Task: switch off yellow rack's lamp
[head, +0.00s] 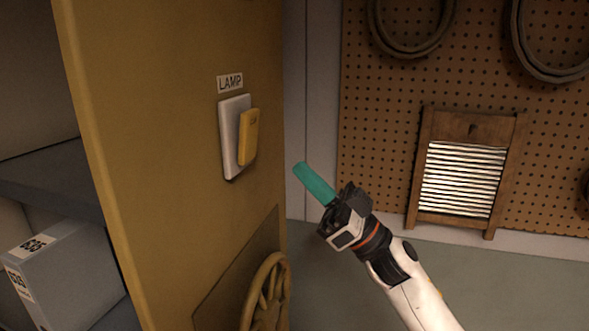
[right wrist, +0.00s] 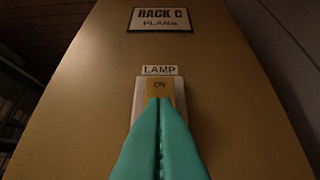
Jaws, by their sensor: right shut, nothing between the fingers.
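The yellow rack's end panel (head: 180,60) fills the left half of the head view. On it a white switch plate (head: 230,140) carries a yellow rocker (head: 249,138), under a label reading LAMP (head: 230,83). In the right wrist view the rocker (right wrist: 159,87) shows the word ON near its top; my fingers hide its lower part. My right gripper (head: 301,170) has teal fingers, shut and empty. In the head view it is right of the rocker and slightly lower, with a visible gap. In the right wrist view its fingertips (right wrist: 160,101) overlap the rocker. My left gripper is not in view.
A yellow handwheel (head: 266,295) sticks out from the panel below the switch. A grey box (head: 70,275) sits on the rack's shelf at left. A pegboard (head: 390,90) with hung coils and a washboard (head: 460,178) is behind. A sign (right wrist: 160,20) reads RACK C PLANS.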

